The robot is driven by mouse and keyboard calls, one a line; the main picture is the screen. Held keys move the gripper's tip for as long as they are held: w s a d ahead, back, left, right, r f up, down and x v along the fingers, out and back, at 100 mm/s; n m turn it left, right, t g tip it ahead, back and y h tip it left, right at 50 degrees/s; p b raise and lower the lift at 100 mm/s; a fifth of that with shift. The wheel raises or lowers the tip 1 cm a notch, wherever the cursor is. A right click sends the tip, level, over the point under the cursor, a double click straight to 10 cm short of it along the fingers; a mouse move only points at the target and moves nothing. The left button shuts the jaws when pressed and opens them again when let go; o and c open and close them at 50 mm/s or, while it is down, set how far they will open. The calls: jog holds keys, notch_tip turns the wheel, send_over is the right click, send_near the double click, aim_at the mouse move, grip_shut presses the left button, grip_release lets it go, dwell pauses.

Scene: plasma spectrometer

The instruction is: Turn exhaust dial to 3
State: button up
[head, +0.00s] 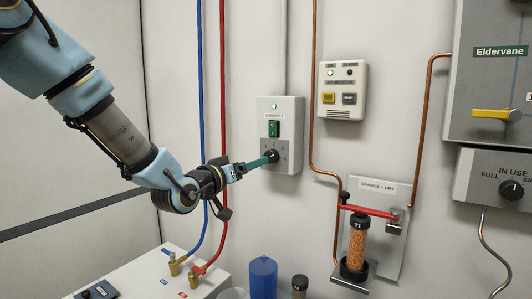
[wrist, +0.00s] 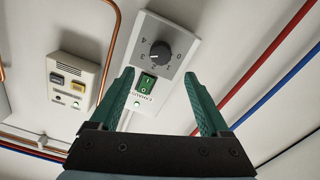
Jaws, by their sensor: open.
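The exhaust dial is a round black knob on a white wall box (head: 290,112). In the head view the knob (head: 271,156) sits low on the box, at the tip of my gripper (head: 262,161). In the wrist view, which looks turned over, the knob (wrist: 160,51) lies just beyond my gripper (wrist: 158,75), between the lines of its two green fingers. The fingers are spread and empty. Numerals from 0 to 4 ring the knob. A pale mark shows on its lower-left side in the wrist view, but its exact setting is hard to read. Contact cannot be told.
A lit green switch (head: 274,129) is above the dial on the same box. A detector box (head: 342,90) hangs to the right. Blue (head: 200,100) and red (head: 222,90) pipes run left of the box. An orange-filled column (head: 355,248) stands lower right.

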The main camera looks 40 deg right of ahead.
aim_at(269, 157)
jog(key=p+x, duration=0.2)
jog(key=x, duration=0.6)
jog(key=shift+w+d, duration=0.1)
jog(key=shift+d, duration=0.15)
jog(key=shift+c, duration=0.3)
grip_shut()
